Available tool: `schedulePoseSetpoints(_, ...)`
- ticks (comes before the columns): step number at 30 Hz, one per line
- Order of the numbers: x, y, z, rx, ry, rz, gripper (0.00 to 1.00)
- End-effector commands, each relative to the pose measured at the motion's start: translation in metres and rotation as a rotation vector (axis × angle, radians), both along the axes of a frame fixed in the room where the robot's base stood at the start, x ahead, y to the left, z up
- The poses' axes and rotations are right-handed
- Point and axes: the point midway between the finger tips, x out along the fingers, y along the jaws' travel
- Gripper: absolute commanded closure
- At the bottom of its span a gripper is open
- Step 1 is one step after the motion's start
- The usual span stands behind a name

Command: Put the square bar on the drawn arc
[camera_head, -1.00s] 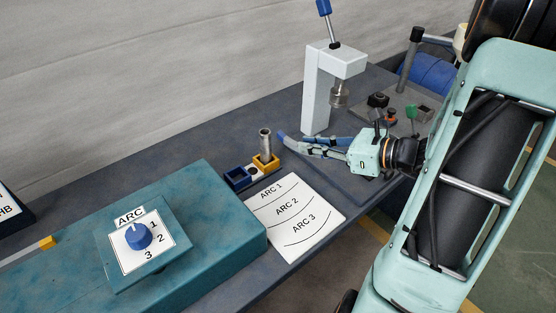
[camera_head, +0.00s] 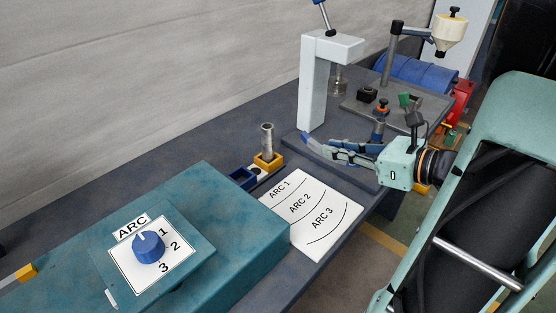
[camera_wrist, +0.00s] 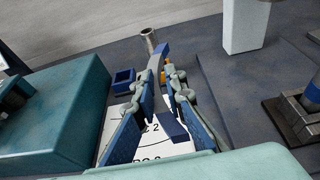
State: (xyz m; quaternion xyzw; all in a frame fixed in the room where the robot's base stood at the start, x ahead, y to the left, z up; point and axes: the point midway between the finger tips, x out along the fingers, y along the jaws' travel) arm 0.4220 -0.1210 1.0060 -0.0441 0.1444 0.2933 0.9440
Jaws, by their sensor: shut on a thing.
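The white sheet (camera_head: 316,240) carries three drawn arcs labelled ARC 1, ARC 2 and ARC 3. It lies flat and uncovered on the bench, to the lower left of my gripper. The sheet also shows in the wrist view (camera_wrist: 117,112), partly hidden by the fingers.
A teal machine (camera_head: 225,205) with a blue ARC dial (camera_head: 149,247) stands left of the sheet. A metal tube (camera_head: 267,138) stands in a yellow holder (camera_head: 268,165) beside a blue one (camera_head: 242,179). A white press (camera_head: 313,90) and a grey fixture plate (camera_head: 425,108) stand behind.

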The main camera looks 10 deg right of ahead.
Motion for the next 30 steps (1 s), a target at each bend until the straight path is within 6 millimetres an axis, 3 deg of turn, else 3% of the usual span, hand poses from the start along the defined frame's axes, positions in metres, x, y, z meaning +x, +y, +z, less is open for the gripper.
schedulePoseSetpoints(4,0.001,-0.001,-0.002,0.002,-0.002,-0.006,1.00)
schedulePoseSetpoints(7,0.013,0.003,-0.009,0.003,-0.001,-0.005,1.00)
schedulePoseSetpoints(17,0.090,0.025,-0.045,0.004,-0.002,-0.004,1.00)
schedulePoseSetpoints(21,0.109,0.029,-0.074,0.005,0.000,-0.007,1.00)
schedulePoseSetpoints(30,0.127,0.033,-0.094,0.002,-0.002,-0.008,1.00)
